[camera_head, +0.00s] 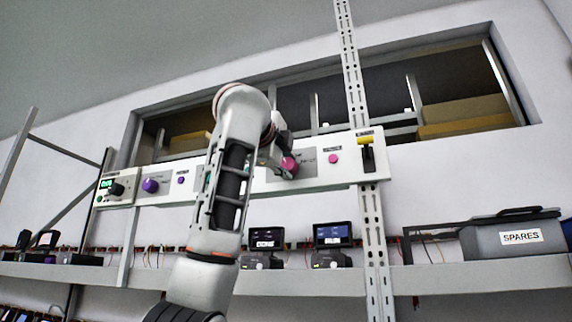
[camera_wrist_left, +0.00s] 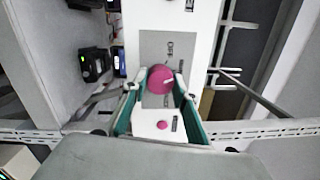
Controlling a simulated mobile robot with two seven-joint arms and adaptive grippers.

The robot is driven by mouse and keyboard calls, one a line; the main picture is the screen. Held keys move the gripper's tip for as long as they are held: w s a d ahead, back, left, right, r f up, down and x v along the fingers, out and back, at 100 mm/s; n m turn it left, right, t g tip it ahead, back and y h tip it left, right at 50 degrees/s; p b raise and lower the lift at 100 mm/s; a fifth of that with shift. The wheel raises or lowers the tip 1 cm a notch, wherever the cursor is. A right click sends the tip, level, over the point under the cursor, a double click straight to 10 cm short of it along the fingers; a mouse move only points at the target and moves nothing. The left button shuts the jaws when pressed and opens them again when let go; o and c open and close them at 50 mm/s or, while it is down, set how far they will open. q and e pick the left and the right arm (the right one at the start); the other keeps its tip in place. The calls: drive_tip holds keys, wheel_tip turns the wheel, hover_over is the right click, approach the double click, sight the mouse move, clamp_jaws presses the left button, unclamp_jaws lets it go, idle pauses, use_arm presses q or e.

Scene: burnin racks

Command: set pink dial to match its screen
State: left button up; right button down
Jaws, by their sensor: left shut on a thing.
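The pink dial (camera_head: 289,166) sits on the white control panel (camera_head: 312,178), just right of my left gripper in the head view. In the left wrist view the pink dial (camera_wrist_left: 160,79) lies between the fingertips, with a pale pointer mark on its face. My left gripper (camera_wrist_left: 159,84) is shut on it. In the head view my left gripper (camera_head: 280,158) is partly hidden by my own arm. The dial's screen is hidden or cannot be read in either view. A small pink button (camera_head: 333,159) is right of the dial. My right gripper is not in view.
A purple dial (camera_head: 150,185) and a black dial (camera_head: 116,189) with a green display are at the panel's left. A yellow-topped lever (camera_head: 366,141) is at its right end. Below, a shelf (camera_head: 300,283) holds small devices and a grey SPARES bin (camera_head: 512,238).

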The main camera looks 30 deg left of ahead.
use_arm(q)
drive_tip(key=shift+f, duration=0.1)
idle(0.4)
drive_tip(key=o, duration=1.1)
drive_tip(key=shift+s, duration=0.1)
drive_tip(key=shift+s+d, duration=0.2)
drive_tip(key=shift+s, duration=0.1)
drive_tip(key=v, duration=1.1)
drive_tip(key=shift+s+a, duration=0.1)
